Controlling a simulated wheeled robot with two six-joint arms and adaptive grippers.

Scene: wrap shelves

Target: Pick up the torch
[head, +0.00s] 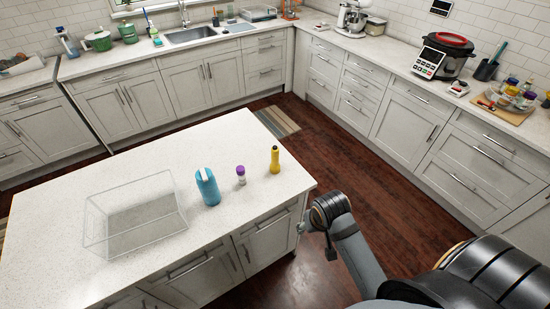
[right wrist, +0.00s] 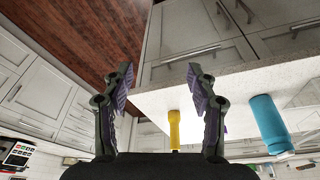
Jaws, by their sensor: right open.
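My right gripper (head: 315,241) is beyond the counter's right front corner, apart from the torch. In the right wrist view my right gripper (right wrist: 160,88) has its two fingers spread wide, with nothing between them. My left gripper is not in view.
On the island counter (head: 130,165), a purple-capped bottle (head: 241,175) and a blue bottle (head: 208,187) stand left of the torch. A clear wire-edged basket (head: 135,216) sits farther left. Cabinets line the walls; open wooden floor (head: 350,150) lies between.

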